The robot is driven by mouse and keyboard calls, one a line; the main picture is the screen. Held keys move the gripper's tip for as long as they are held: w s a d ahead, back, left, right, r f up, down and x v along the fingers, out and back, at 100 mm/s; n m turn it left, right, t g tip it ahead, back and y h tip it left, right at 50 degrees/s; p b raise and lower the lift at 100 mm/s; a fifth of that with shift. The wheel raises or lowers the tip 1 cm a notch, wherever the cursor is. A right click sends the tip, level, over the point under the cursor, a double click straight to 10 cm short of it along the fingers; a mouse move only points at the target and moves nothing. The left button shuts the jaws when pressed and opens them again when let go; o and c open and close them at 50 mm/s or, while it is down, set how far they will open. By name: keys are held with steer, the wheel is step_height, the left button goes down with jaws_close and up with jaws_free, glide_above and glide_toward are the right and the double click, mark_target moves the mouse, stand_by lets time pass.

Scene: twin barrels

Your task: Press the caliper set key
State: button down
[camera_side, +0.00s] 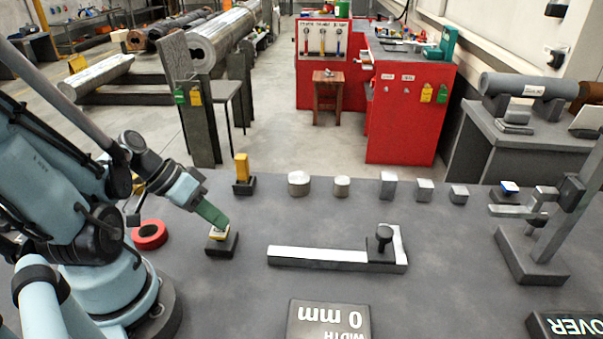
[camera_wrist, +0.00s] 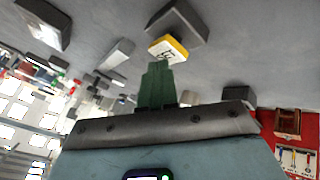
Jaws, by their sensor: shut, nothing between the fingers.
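The set key is a small block with a yellow edge and a white lettered top (camera_side: 218,234) on a dark base, standing on the grey bench left of centre. In the wrist view the key (camera_wrist: 168,48) lies just beyond my fingertips, its lettering too small to read surely. My gripper (camera_side: 222,222) has green fingers, closed together and empty, pointing down at the key from the upper left. The fingertips also show in the wrist view (camera_wrist: 157,68). They are right at the key's top; I cannot tell whether they touch it. The caliper (camera_side: 540,205) stands at the right.
A yellow-topped block (camera_side: 242,172) and several metal pieces stand in a row behind. A red ring (camera_side: 149,235) lies left of the key. An L-shaped fixture (camera_side: 318,257) with a black knob lies to the right. A "0 mm" width display (camera_side: 328,321) is in front.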

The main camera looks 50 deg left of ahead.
mark_target(217, 230)
steer(key=shift+s+d+r, duration=0.15)
steer(key=shift+r, duration=0.6)
steer(key=shift+r, duration=2.5)
steer(key=shift+w+d+f+g+y, duration=0.2)
steer(key=shift+w+f+g+y, duration=0.15)
steer(key=shift+w, duration=0.2)
steer(key=w+d+r+m+t+y, duration=0.2)
steer(key=w+d, duration=0.3)
steer(key=w, duration=0.3)
steer(key=shift+w+d+r+y, duration=0.3)
steer(key=shift+r+y, duration=0.2)
steer(key=shift+y, duration=0.25)
